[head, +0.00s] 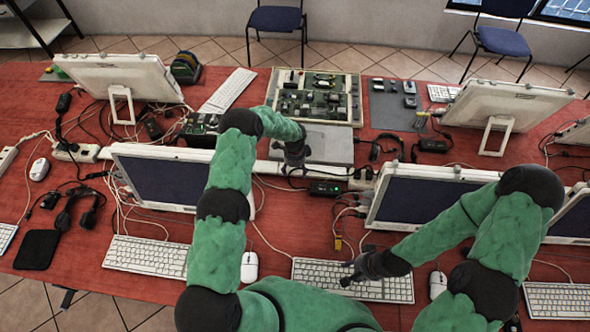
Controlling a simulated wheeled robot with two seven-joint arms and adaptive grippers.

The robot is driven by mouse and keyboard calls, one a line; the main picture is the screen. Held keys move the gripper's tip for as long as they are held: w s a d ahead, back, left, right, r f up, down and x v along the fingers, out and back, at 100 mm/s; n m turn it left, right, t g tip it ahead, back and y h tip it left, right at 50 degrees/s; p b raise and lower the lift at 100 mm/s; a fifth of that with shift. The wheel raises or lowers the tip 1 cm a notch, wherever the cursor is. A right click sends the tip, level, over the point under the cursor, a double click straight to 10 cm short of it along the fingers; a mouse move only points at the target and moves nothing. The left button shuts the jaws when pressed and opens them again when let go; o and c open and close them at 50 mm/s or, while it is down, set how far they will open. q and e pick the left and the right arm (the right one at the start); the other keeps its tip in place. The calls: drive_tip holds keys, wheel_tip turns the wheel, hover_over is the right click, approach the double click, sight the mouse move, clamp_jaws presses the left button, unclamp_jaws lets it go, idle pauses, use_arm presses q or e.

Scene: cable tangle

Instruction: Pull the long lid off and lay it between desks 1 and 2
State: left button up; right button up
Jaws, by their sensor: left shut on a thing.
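The long lid (266,167) looks like a pale narrow strip along the middle of the red table, between the two monitor rows; monitors and my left arm hide parts of it. My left gripper (297,163) is at this strip, in front of a grey flat panel, and is shut on what appears to be the lid. The fingertips are small and dark, so the exact contact is hard to see. I cannot tell whether the lid is raised. My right gripper (346,275) hovers over the middle white keyboard (315,272), with its fingers seemingly apart and empty.
Monitors stand at the front left (165,178), front right (415,195) and in the back row. Loose cables and a black adapter (327,188) lie near the strip. A circuit board panel (318,97) lies behind. Bare red table shows between the front monitors.

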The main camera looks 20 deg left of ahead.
use_arm(q)
drive_tip(key=shift+r, duration=0.15)
use_arm(e)
drive_tip(key=shift+r, duration=0.1)
use_arm(q)
drive_tip(key=shift+r+p, duration=0.8)
drive_tip(key=shift+r, duration=1.4)
use_arm(e)
drive_tip(key=shift+r, duration=0.75)
